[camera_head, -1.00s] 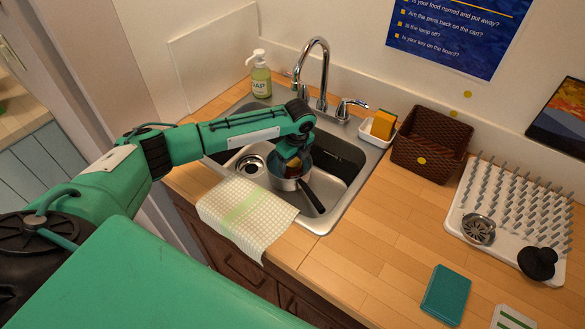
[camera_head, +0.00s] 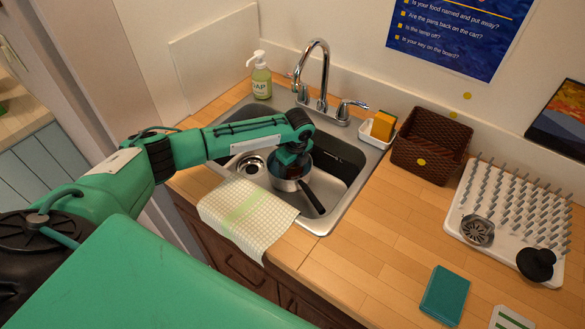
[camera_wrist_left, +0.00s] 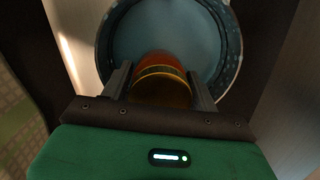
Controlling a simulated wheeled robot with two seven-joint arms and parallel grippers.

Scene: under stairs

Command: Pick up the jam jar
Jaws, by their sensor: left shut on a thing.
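The jam jar (camera_wrist_left: 160,88), amber-orange with a yellowish band, lies between the two dark fingers of my left gripper (camera_wrist_left: 160,80) in the left wrist view. The fingers are shut on it. Beyond it is the blue-grey inside of a saucepan (camera_wrist_left: 150,25) with a speckled rim. In the head view the saucepan (camera_head: 285,184) sits in the sink, its black handle toward the lower right. My left gripper (camera_head: 291,160) points down into the pan, and I cannot make out the jar there. My right gripper is not in view.
The steel sink (camera_head: 338,207) has a tall faucet (camera_head: 321,75) behind it. A soap bottle (camera_head: 261,78), a sponge dish (camera_head: 371,135) and a brown basket (camera_head: 430,150) stand around it. A cloth (camera_head: 245,215) hangs over the front edge.

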